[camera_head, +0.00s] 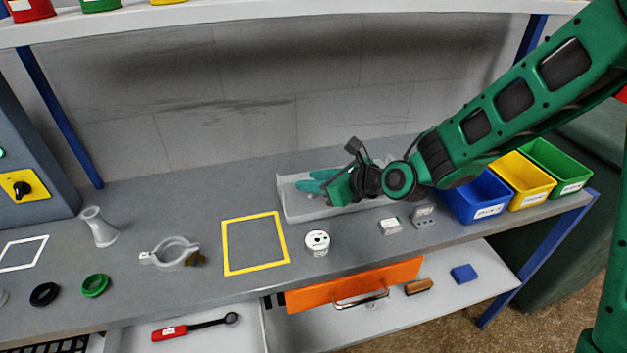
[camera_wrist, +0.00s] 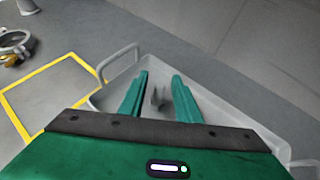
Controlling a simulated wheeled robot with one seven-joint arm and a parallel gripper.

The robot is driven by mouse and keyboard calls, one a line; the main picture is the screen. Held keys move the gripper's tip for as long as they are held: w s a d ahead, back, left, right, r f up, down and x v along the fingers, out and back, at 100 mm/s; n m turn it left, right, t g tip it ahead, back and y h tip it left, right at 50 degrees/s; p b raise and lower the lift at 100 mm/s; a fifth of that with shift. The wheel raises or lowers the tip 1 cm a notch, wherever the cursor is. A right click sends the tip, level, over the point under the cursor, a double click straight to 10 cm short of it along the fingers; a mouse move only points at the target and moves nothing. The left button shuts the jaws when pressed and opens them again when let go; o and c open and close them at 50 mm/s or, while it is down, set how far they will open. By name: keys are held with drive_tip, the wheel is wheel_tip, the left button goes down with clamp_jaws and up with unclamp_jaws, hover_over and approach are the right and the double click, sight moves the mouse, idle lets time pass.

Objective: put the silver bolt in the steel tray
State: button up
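The steel tray (camera_head: 296,212) is a shallow grey box on the workbench, left of the blue bin. It also fills the middle of the wrist view (camera_wrist: 228,108). My gripper (camera_head: 310,181) is over the tray, with its green fingers pointing left. In the wrist view the fingers of my gripper (camera_wrist: 160,74) are parted. A small silver piece, which looks like the silver bolt (camera_wrist: 158,97), shows between them against the tray floor. It seems to touch neither finger. In the head view the bolt is hidden or too small to tell.
Blue (camera_head: 478,204), yellow (camera_head: 523,181) and green (camera_head: 559,166) bins stand at the right. A yellow-taped square (camera_head: 226,247) is empty. A white spool (camera_head: 317,243), a pipe clamp (camera_head: 172,252) and small grey blocks (camera_head: 390,226) lie near the front. A shelf (camera_head: 250,22) runs above.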

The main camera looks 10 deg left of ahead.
drive_tip(key=v, duration=1.2)
drive_tip(key=d+f+n+h, duration=0.1)
drive_tip(key=d+n, duration=0.1)
drive_tip(key=d, duration=0.2)
drive_tip(key=d+f+n+h, duration=0.1)
drive_tip(key=d+n+h, duration=0.1)
drive_tip(key=d, duration=0.3)
drive_tip(key=d+f+n+h, duration=0.1)
drive_tip(key=d+n, duration=0.1)
drive_tip(key=d, duration=0.3)
drive_tip(key=shift+d+n, duration=0.15)
drive_tip(key=shift+n, duration=0.15)
drive_tip(key=s+d+n+g+h, duration=0.2)
drive_tip(key=s+d+n+h, duration=0.3)
drive_tip(key=d, duration=0.6)
drive_tip(key=s+d+n+g+h, duration=0.1)
drive_tip(key=s+d+n, duration=0.1)
drive_tip(key=s+d, duration=0.65)
drive_tip(key=s+d+r+n+g, duration=0.3)
drive_tip(key=s+d+n, duration=0.1)
drive_tip(key=s+d, duration=0.5)
drive_tip(key=shift+s+d, duration=0.15)
drive_tip(key=shift+s, duration=0.7)
